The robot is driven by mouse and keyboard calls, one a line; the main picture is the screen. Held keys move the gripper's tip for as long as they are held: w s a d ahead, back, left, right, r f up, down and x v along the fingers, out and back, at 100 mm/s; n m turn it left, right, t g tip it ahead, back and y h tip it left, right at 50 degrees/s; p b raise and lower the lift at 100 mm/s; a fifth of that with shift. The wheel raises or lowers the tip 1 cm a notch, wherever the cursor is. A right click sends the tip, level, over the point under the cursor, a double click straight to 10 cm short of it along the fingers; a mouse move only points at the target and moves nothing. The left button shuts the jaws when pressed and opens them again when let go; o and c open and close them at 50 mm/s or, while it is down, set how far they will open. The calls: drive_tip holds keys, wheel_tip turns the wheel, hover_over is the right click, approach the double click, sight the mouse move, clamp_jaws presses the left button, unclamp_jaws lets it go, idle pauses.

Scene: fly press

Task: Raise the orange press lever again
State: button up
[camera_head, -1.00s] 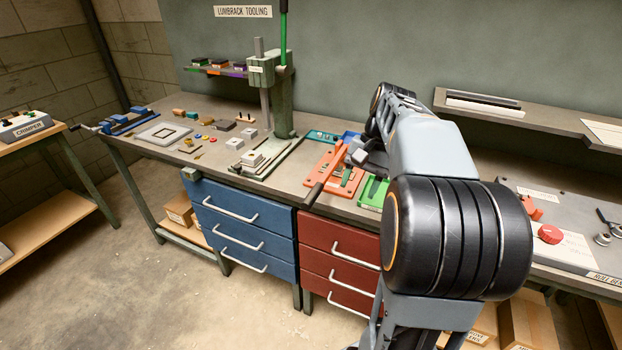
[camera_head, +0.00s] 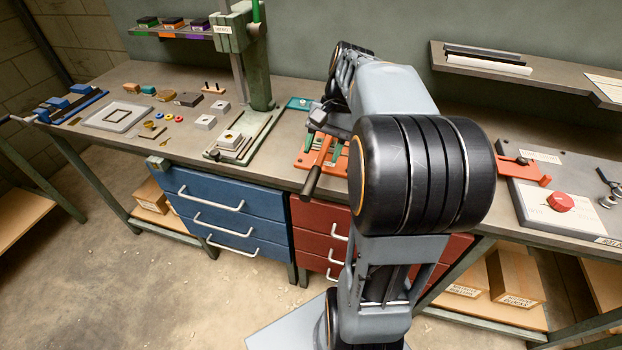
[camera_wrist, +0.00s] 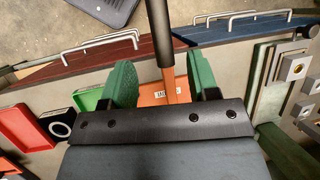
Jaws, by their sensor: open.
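The orange press lever (camera_head: 323,150) has a dark grip (camera_head: 311,182) that reaches out over the front edge of the bench. It lies low over its orange base (camera_head: 303,160). In the wrist view the orange lever (camera_wrist: 176,84) and its dark grip (camera_wrist: 158,30) run up from between my fingers. My gripper (camera_wrist: 161,82) is open, with one green finger on each side of the lever. There is a gap at the left finger; contact at the right one is unclear. In the head view my gripper (camera_head: 324,144) is over the press, and my arm hides part of it.
A green fly press column (camera_head: 256,70) with a base plate stands left of the lever. Small blocks (camera_head: 206,122) and a flat frame (camera_head: 115,115) lie further left. Blue drawers (camera_head: 228,212) and red drawers (camera_head: 312,225) are below. A panel with a red knob (camera_head: 561,202) is at right.

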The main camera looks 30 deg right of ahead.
sight(312, 180)
drive_tip(key=x, duration=0.8)
drive_tip(key=shift+s+b, duration=0.1)
drive_tip(key=shift+b, duration=0.25)
drive_tip(key=shift+c, duration=0.5)
clamp_jaws()
